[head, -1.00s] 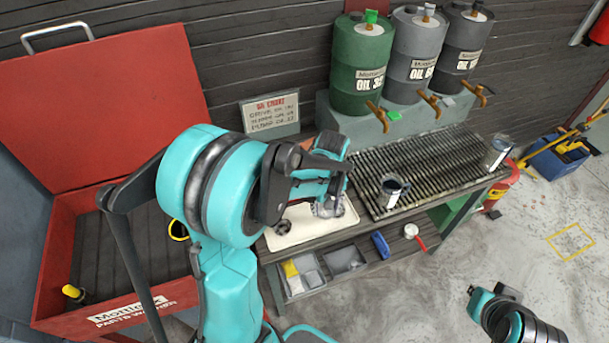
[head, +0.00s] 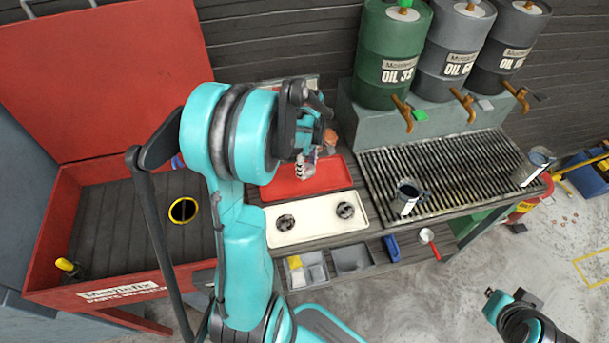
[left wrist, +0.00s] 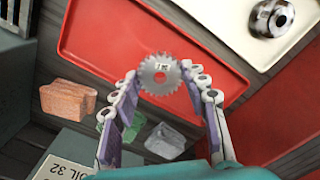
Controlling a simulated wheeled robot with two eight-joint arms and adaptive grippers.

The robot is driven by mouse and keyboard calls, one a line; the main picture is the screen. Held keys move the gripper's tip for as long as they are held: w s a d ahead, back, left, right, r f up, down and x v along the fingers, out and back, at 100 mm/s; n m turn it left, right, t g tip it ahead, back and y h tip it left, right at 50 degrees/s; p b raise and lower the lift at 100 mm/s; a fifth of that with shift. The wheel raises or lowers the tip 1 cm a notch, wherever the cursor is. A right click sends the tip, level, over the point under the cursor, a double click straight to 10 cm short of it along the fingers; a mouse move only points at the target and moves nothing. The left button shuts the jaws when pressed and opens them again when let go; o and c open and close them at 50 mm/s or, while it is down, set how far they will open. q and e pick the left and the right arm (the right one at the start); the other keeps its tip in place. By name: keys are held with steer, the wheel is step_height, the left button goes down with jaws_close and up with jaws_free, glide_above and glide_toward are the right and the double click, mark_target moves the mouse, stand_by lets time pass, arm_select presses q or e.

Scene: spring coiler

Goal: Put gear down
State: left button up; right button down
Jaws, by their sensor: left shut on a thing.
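My left gripper (head: 304,168) is shut on a silver toothed gear (left wrist: 160,75) with a small central hole. In the left wrist view the gear sits between the two fingertips (left wrist: 159,70), over the red tray (left wrist: 95,45). I cannot tell whether the gear touches the tray. In the head view the red tray (head: 335,178) lies behind the cream tray (head: 315,232), partly hidden by my left arm. The cream tray holds two dark round metal parts, a left one (head: 286,222) and a right one (head: 345,210). My right gripper (head: 490,295) is at lower right, away from the bench.
A red parts washer (head: 50,240) is at left.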

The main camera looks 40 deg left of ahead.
arm_select(q)
steer(key=shift+w+a+f, duration=0.1)
steer(key=shift+a+f, duration=0.35)
steer(key=shift+a, duration=0.2)
steer(key=shift+f+b, duration=1.05)
steer(key=shift+f, duration=0.95)
steer(key=shift+r, duration=0.1)
steer(key=shift+f, duration=0.2)
steer(key=o, duration=1.5)
steer(key=shift+r, duration=0.1)
